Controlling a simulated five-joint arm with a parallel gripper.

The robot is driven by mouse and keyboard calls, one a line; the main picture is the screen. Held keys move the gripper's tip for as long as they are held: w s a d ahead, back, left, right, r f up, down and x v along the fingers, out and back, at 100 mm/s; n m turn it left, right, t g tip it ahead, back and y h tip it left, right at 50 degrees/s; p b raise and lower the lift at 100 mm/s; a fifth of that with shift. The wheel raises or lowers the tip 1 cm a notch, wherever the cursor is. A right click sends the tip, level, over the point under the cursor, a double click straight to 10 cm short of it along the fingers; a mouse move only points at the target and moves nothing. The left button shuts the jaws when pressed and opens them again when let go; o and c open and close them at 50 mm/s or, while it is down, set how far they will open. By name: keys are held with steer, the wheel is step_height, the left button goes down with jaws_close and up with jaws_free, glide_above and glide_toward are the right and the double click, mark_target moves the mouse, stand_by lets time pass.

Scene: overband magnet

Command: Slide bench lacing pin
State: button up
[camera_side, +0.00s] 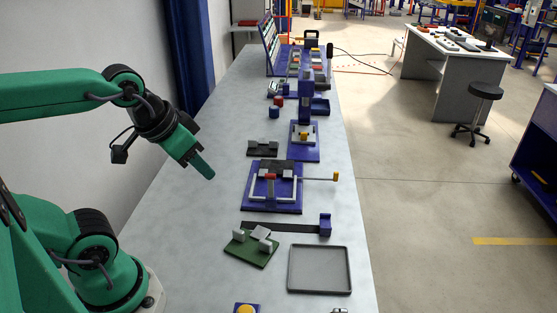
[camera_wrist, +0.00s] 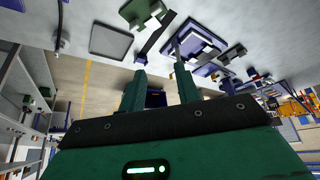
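A grey rod with a yellow end (camera_side: 336,177), which looks like the lacing pin, sticks out to the right from a blue bench fixture (camera_side: 246,202). The fixture has grey bars, a red part (camera_side: 270,176) and dark blocks on top. How far the rod runs into the fixture is hidden. The fixture also shows in the wrist view (camera_wrist: 213,50), near the right fingertip in the picture but far below it. My gripper (camera_side: 203,168) is in the air to the left of the fixture, touching nothing. In the wrist view its two fingers (camera_wrist: 160,72) are apart with nothing between them.
A grey tray (camera_side: 320,290), a green board with grey blocks (camera_side: 250,248) and a dark strip with a blue block (camera_side: 325,225) lie nearer the camera. A blue stand with a yellow part (camera_side: 303,152) and a dark block (camera_side: 262,148) are behind. The left bench area is clear.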

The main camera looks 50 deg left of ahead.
steer(key=w+r+m+g, duration=0.1)
steer(key=w+r+m, duration=0.1)
steer(key=w, duration=1)
steer(key=w+r+m+g, duration=0.2)
steer(key=w, duration=1)
steer(key=w+f+m+g, duration=0.1)
steer(key=w+f, duration=0.5)
steer(key=w+f+m, duration=0.2)
steer(key=w+f, duration=0.4)
steer(key=w+f+m+g, duration=0.1)
steer(key=w+f, duration=0.5)
steer(key=shift+f+m+g, duration=0.15)
steer(key=shift+m+g, duration=0.15)
steer(key=shift+m, duration=0.1)
steer(key=shift+w+f, duration=0.15)
steer(key=shift+f, duration=0.15)
steer(key=shift+f, duration=0.15)
steer(key=shift+f, duration=3.75)
